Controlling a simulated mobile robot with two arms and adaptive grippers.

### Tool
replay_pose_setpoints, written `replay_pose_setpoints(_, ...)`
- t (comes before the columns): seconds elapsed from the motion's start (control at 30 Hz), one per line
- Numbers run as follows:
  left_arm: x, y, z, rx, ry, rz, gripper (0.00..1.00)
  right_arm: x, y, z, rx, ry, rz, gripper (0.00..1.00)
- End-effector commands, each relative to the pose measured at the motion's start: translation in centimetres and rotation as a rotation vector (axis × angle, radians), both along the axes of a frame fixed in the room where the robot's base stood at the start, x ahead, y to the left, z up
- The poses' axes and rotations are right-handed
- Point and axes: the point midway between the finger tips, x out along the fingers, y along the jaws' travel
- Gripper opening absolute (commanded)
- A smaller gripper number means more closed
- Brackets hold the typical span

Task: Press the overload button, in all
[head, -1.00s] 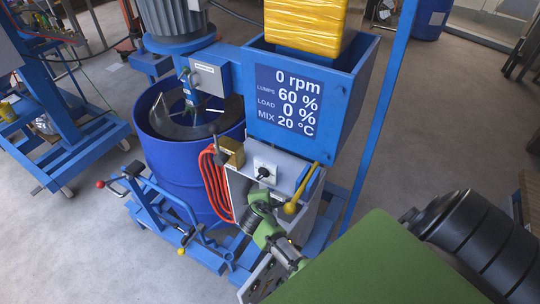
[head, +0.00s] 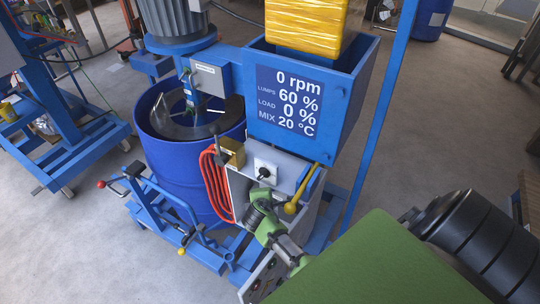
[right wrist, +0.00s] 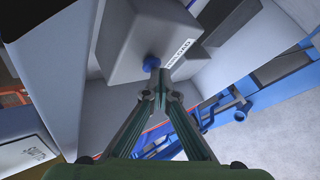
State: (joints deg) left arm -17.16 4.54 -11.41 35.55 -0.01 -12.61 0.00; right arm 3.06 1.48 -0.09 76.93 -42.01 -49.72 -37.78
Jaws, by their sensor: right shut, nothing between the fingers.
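In the right wrist view a light grey box (right wrist: 128,35) bears a white label (right wrist: 178,52) that reads as overload. A round blue button (right wrist: 151,63) sticks out from this box. My right gripper (right wrist: 153,75) is shut and empty, with its fingertips at the button. I cannot tell whether they touch it or whether it is pressed in. In the head view a small grey box with a white label (head: 209,76) is mounted beside the blue mixer head; its label is too small to read. My left gripper is not in view.
The blue mixer's display (head: 286,101) shows 0 rpm. A blue drum (head: 180,180) stands below the motor. A grey cabinet with a black knob (head: 264,172), an orange-red hose (head: 215,187) and a blue trolley frame (head: 150,207) crowd the front.

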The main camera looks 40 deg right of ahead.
Motion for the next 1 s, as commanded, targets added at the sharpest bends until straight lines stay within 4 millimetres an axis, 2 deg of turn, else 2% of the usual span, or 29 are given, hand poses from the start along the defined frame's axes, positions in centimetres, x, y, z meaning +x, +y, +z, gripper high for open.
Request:
replay_pose_setpoints(0.1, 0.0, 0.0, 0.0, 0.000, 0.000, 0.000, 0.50, 0.2, -0.6, 0.3, -0.009, -0.005, -0.001, 0.00)
replay_pose_setpoints(0.67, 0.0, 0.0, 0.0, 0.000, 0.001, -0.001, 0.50, 0.3, -0.9, 0.5, -0.015, -0.006, -0.001, 0.00)
replay_pose_setpoints(1.0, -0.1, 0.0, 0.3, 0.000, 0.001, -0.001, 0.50, -0.4, 0.7, 0.3, -0.010, -0.003, -0.001, 0.00)
